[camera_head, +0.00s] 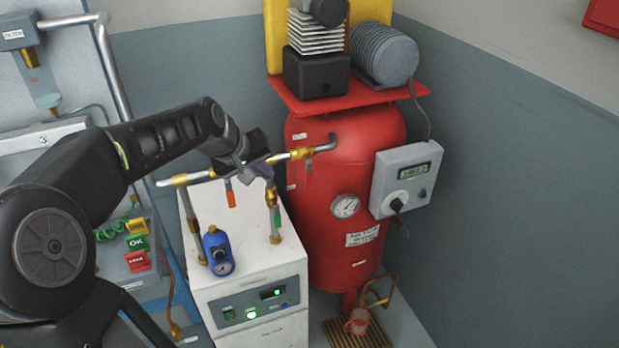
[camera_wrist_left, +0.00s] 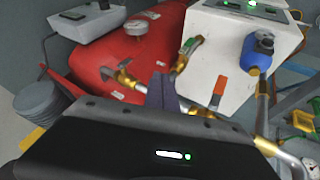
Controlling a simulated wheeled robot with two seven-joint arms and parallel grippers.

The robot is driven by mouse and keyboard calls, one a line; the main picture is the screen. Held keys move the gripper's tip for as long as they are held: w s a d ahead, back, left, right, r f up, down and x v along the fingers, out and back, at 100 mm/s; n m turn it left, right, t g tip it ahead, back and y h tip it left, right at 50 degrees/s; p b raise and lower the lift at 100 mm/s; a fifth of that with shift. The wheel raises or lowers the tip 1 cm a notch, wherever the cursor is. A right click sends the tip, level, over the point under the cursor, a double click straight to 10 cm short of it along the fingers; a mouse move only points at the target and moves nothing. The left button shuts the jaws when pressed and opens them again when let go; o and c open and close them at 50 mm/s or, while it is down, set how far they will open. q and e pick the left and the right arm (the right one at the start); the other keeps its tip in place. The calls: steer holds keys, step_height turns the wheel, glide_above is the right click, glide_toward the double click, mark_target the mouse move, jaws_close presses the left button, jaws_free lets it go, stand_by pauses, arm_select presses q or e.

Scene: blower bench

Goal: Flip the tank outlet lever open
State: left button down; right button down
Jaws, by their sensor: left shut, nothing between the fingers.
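The red tank (camera_head: 335,190) has a grey outlet pipe (camera_head: 322,147) near its top, with a brass valve (camera_head: 302,153) on it. My left gripper (camera_head: 264,168) is shut and empty, left of the valve and close to the pipe. Its fingers (camera_wrist_left: 162,92) look apart from the lever. My right gripper is not in view.
A white dryer cabinet (camera_head: 255,270) stands left of the tank. Above it are an orange-red lever (camera_head: 230,194), a green lever (camera_head: 277,216) and a blue regulator (camera_head: 217,251). A grey control box (camera_head: 405,180) is on the tank's right. The grey wall is behind.

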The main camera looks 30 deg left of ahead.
mark_target(309, 181)
arm_select(q)
steer(key=shift+f, duration=0.1)
steer(key=w+d+f+p, duration=0.2)
steer(key=w+f, duration=0.6)
steer(key=w, duration=0.1)
steer(key=shift+w+p, duration=0.15)
steer(key=shift+p, duration=0.25)
stand_by(0.4)
